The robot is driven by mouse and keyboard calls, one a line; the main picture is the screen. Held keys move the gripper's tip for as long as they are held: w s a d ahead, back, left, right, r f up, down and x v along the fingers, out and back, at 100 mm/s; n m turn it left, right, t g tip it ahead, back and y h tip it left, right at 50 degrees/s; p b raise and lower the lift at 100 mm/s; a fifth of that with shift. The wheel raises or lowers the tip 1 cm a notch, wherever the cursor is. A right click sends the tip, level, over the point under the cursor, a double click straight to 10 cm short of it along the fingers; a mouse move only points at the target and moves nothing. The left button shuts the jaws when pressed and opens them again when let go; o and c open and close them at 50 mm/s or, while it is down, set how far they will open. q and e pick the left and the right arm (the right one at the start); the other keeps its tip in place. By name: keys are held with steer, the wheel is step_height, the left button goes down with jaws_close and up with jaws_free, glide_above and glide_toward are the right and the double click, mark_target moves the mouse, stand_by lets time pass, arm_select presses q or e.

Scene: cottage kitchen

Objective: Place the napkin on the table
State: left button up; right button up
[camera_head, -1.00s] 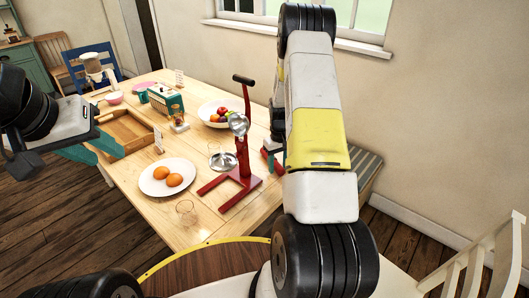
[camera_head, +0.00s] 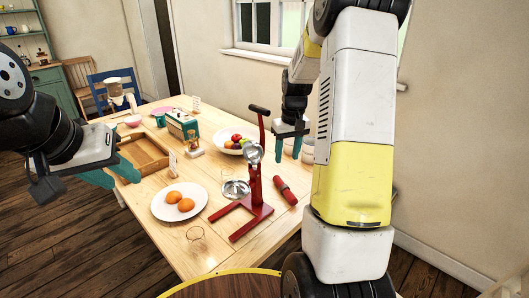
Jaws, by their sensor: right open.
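The napkin (camera_head: 285,191) is a dark red roll with a band around its middle. It lies on the wooden table (camera_head: 225,256), to the right of the red press. My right gripper (camera_head: 287,150) is open and empty above and behind the napkin, apart from it, with its teal fingers pointing down. My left gripper (camera_head: 112,175) is open and empty at the table's left edge, close to the wooden tray.
The red press (camera_head: 255,185) stands close beside the napkin. Bare wood shows at the front.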

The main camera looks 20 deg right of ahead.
steer(key=s+a+r+t, duration=0.1)
steer(key=s+a+r, duration=0.3)
steer(key=s, duration=0.4)
steer(key=s+a+r+t+y, duration=0.1)
steer(key=s+a+r+t, duration=0.1)
steer(key=s+a+r, duration=0.2)
steer(key=s+a+r+t, duration=0.2)
steer(key=s+a+r, duration=0.3)
steer(key=s+r, duration=0.4)
steer(key=s, duration=0.3)
steer(key=shift+s+m+y, duration=0.3)
steer(key=shift+s+y, duration=0.1)
